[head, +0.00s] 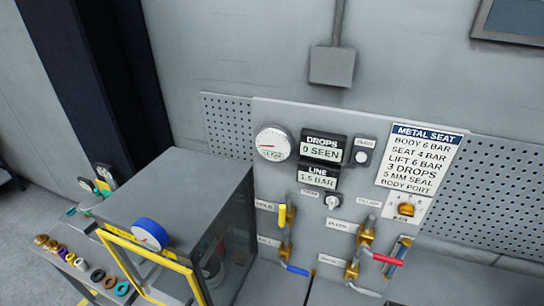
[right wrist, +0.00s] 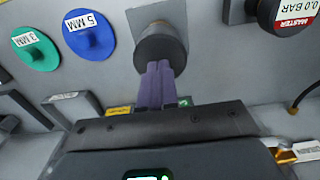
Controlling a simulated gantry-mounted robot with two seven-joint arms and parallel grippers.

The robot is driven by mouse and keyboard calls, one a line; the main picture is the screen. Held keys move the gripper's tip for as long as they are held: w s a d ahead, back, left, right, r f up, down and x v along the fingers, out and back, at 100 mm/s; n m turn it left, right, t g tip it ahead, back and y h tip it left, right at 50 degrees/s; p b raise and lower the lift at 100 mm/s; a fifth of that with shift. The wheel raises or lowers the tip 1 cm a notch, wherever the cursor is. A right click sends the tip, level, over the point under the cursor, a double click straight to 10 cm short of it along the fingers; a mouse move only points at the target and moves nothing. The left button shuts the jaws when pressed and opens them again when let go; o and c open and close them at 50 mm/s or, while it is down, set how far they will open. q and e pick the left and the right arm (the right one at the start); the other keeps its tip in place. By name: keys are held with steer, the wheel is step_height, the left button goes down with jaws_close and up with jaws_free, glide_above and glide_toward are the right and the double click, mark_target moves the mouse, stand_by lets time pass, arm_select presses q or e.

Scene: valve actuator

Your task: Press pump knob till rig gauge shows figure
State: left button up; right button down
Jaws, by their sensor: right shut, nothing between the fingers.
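In the right wrist view, my right gripper (right wrist: 158,68) is shut and empty, its purple fingers together. The fingertips overlap the lower edge of a dark round knob (right wrist: 162,42); I cannot tell whether they touch it, or whether it is the pump knob. In the head view, a round white dial (head: 272,143) with a red needle is on the panel. Beside it, a line display (head: 318,180) reads 1.5 BAR and a drops display (head: 321,148) reads 0 SEEN. A sign (head: 421,160) lists body 6 bar, seat 4 bar, lift 6 bar. Neither gripper shows in the head view.
A blue-rimmed gauge (head: 151,234) is on the grey cabinet with a yellow frame (head: 150,262). Valves with yellow, blue and red handles (head: 388,260) stick out from the panel. A master display (right wrist: 293,15) reads 0.0 BAR. Green (right wrist: 36,50) and blue (right wrist: 88,36) discs are left of the knob.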

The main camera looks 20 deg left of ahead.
steer(key=shift+f+b, duration=0.65)
steer(key=shift+f, duration=0.4)
steer(key=shift+f+b, duration=0.65)
steer(key=shift+f, duration=0.35)
steer(key=shift+f+b, duration=0.75)
steer(key=shift+f, duration=0.4)
steer(key=shift+r, duration=0.1)
step_height(320, 180, up, 2)
steer(key=p, duration=0.2)
steer(key=shift+r+p, duration=0.1)
steer(key=shift+p, duration=0.3)
steer(key=shift+r+p, duration=0.9)
steer(key=shift+r, duration=1.25)
